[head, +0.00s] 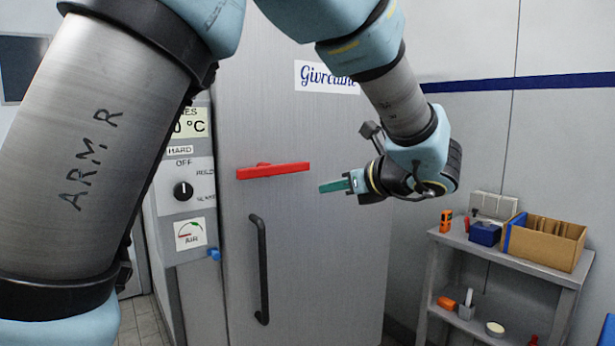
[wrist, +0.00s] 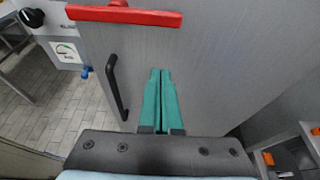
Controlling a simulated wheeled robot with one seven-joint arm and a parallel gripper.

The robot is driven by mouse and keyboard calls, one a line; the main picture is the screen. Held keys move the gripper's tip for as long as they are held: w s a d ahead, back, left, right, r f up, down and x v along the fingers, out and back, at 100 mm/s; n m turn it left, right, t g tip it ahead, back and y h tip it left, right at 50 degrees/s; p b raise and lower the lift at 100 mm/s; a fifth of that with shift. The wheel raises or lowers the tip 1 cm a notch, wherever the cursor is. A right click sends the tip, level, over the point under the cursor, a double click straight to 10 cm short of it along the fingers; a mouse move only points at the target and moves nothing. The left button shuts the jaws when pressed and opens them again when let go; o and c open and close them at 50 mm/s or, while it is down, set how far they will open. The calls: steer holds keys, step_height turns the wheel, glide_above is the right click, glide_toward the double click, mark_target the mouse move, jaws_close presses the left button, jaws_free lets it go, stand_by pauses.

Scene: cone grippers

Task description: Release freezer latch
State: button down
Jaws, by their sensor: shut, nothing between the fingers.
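The freezer door (head: 300,230) is a tall grey metal panel and looks closed. Its latch is a red bar (head: 273,171) lying nearly level across the door, above a black vertical handle (head: 261,268). My gripper (head: 322,188) has green fingers, shut and empty, pointing left a short way right of the red bar's right end, slightly lower and apart from it. In the wrist view the green fingers (wrist: 160,75) lie together, with the red bar (wrist: 125,14) beyond them at the top and the black handle (wrist: 117,87) to their left.
A control panel with a black knob (head: 183,190) stands left of the door. A grey shelf (head: 505,255) at the right holds a cardboard box (head: 545,243), a blue box (head: 485,234) and an orange tool (head: 446,221). The space before the door's lower right is clear.

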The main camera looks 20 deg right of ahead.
mark_target(273, 169)
steer(key=w+p, duration=0.1)
steer(key=w, duration=0.2)
steer(key=w+a+p, duration=0.1)
steer(key=w+p, duration=0.1)
steer(key=w, duration=0.1)
steer(key=w+a+p, duration=0.1)
steer(key=w, duration=0.2)
steer(key=shift+w, duration=0.15)
steer(key=shift+r+p, duration=0.3)
steer(key=shift+r, duration=0.05)
steer(key=shift+w+b, duration=0.15)
steer(key=shift+b, duration=0.35)
